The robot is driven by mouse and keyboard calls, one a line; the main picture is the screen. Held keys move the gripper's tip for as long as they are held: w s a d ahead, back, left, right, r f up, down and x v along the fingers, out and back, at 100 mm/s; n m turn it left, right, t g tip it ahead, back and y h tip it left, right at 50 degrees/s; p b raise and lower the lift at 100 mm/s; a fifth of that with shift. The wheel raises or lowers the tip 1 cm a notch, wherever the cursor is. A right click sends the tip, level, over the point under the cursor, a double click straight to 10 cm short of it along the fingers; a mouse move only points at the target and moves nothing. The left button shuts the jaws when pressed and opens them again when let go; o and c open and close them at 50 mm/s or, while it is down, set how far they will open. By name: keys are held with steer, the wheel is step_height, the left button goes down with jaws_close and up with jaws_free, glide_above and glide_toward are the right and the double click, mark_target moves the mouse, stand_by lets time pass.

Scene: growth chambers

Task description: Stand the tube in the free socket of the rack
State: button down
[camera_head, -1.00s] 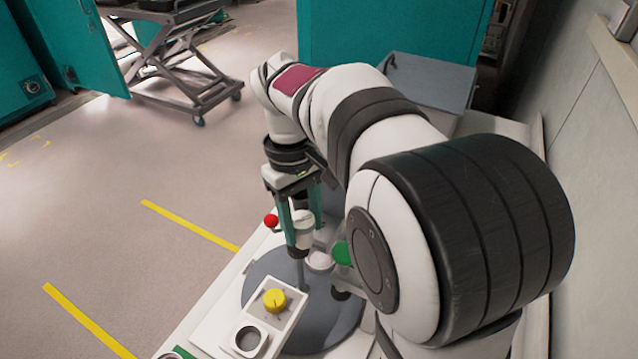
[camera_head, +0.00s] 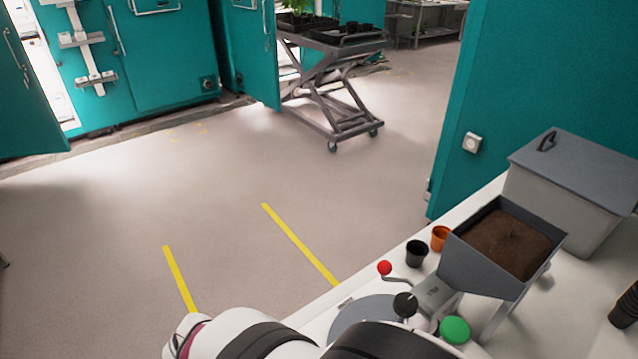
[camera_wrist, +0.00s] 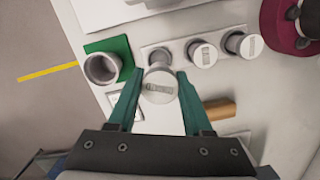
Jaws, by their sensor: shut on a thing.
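In the wrist view my gripper (camera_wrist: 157,95) has its two teal fingers closed on either side of a tube (camera_wrist: 159,88) with a pale, marked round cap. A grey round shape shows just beyond the cap; I cannot tell if it is the tube's body or the free socket. The pale rack (camera_wrist: 180,42) runs behind it, with two capped tubes standing in it, one in the middle (camera_wrist: 203,54) and one at the right (camera_wrist: 244,43). Whether the held tube is inside a socket is unclear. In the head view only my arm shows, at the bottom edge; gripper, tube and rack are out of sight.
In the wrist view a grey open cup (camera_wrist: 102,68) stands on a green square (camera_wrist: 122,45) left of the rack. A brown block (camera_wrist: 219,109) lies right of my fingers. In the head view a soil hopper (camera_head: 508,246), two small pots and a lidded bin (camera_head: 570,190) occupy the bench.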

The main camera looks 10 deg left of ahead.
steer(key=shift+f, duration=2.8)
steer(key=shift+f, duration=0.95)
steer(key=shift+c, duration=1.2)
jaws_free()
steer(key=shift+r, duration=4.3)
